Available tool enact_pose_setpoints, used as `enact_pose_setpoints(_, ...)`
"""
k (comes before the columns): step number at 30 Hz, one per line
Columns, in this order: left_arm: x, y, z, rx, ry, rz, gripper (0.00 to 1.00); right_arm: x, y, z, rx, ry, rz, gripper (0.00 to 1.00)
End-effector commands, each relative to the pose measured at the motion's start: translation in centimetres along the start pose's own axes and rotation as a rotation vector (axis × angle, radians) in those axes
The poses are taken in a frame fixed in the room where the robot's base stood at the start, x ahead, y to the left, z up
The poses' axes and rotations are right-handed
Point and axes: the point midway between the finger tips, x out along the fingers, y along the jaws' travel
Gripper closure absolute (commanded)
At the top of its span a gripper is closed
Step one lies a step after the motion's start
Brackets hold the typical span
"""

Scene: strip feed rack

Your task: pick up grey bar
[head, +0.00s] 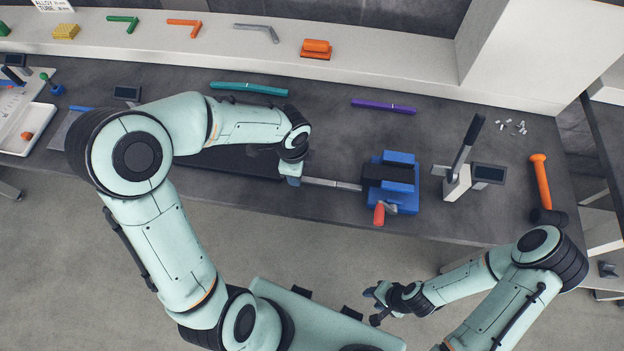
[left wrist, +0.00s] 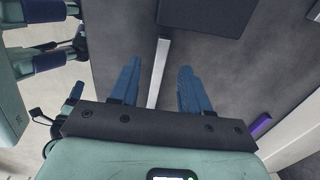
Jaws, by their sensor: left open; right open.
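The grey bar (head: 333,184) lies level over the dark bench, its right end at the jaws of the blue vise (head: 400,160). I cannot tell whether the vise clamps it. My left gripper (head: 293,181) is over the bar's left part, fingers mostly hidden in the head view. In the left wrist view, the open blue fingers of my left gripper (left wrist: 158,88) stand on either side of the grey bar (left wrist: 161,66), with gaps on both sides. My right gripper (head: 374,303) is open and empty, in front of the bench and over the floor.
A teal bar (head: 249,88) and a purple bar (head: 383,106) lie behind. A black mat (head: 225,160) is left of the grey bar. The vise has a red handle (head: 379,213). A lever tool (head: 459,165) and an orange-handled hammer (head: 542,185) stand and lie right.

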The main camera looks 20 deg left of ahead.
Motion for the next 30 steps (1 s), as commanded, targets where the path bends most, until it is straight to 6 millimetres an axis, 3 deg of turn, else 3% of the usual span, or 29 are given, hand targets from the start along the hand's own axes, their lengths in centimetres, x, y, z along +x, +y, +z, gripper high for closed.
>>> enact_pose_setpoints(6, 3.3, 0.1, -0.1, 0.000, -0.001, 0.004, 0.53, 0.6, 0.3, 0.3, 0.001, -0.004, 0.002, 0.57)
enact_pose_setpoints(15, 3.7, -0.1, -0.1, -0.002, -0.001, 0.001, 0.53, 0.6, 0.3, 0.3, 0.002, -0.004, 0.002, 0.57)
enact_pose_setpoints(19, 3.7, -0.1, -0.1, -0.001, 0.000, 0.001, 0.95, 0.6, 0.3, 0.3, 0.002, -0.004, 0.002, 0.57)
enact_pose_setpoints(20, 3.7, -0.1, -0.1, -0.001, 0.000, 0.001, 1.00, 0.6, 0.3, 0.3, 0.001, -0.004, 0.002, 0.57)
enact_pose_setpoints(30, 3.5, -0.1, -0.2, -0.001, 0.001, -0.002, 1.00, 0.6, 0.3, 0.3, 0.002, -0.005, 0.002, 0.57)
